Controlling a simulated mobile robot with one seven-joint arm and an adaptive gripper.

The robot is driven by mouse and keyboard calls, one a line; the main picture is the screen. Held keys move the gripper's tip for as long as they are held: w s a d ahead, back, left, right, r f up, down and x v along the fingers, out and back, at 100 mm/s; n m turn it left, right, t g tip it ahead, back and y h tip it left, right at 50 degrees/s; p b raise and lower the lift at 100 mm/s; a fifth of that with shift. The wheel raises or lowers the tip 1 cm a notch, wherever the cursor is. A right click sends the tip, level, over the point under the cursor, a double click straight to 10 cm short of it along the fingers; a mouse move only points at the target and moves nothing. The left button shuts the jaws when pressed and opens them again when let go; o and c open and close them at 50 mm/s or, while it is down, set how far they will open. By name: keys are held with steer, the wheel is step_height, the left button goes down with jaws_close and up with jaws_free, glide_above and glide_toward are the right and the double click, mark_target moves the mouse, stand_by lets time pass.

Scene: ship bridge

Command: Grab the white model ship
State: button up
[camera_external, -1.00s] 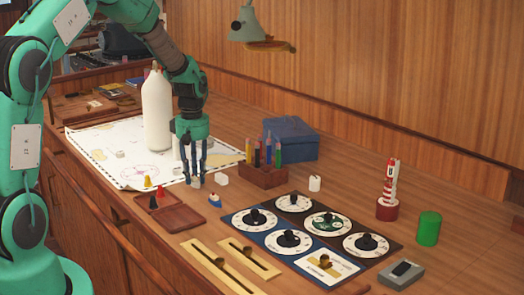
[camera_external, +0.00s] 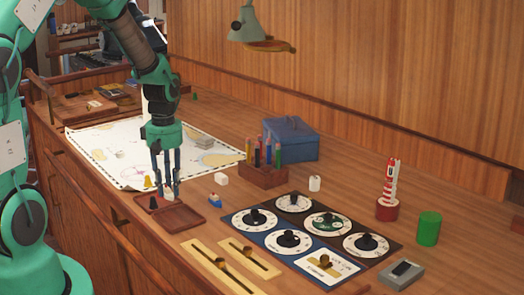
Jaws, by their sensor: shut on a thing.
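My gripper (camera_external: 168,190) points straight down over the far side of a brown wooden tray (camera_external: 186,216). It is shut on a small white piece (camera_external: 170,196), which shows only in part between the fingertips. This appears to be the white model ship, but its shape is too small and covered to make out. I cannot tell whether it touches the tray. A small toy boat with a blue hull (camera_external: 214,201) stands on the desk to the right of the gripper.
A yellow piece (camera_external: 148,182) and a black piece (camera_external: 153,202) are close left of my gripper. A white block (camera_external: 221,179), pencil holder (camera_external: 263,176) and dial panel (camera_external: 312,225) lie to the right. The chart (camera_external: 105,145) is behind. A white bottle (camera_external: 145,105) is mostly hidden by my arm.

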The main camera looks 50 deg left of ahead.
steer(key=shift+s+d+r, duration=0.1)
steer(key=shift+s+d, duration=0.3)
steer(key=shift+s, duration=0.25)
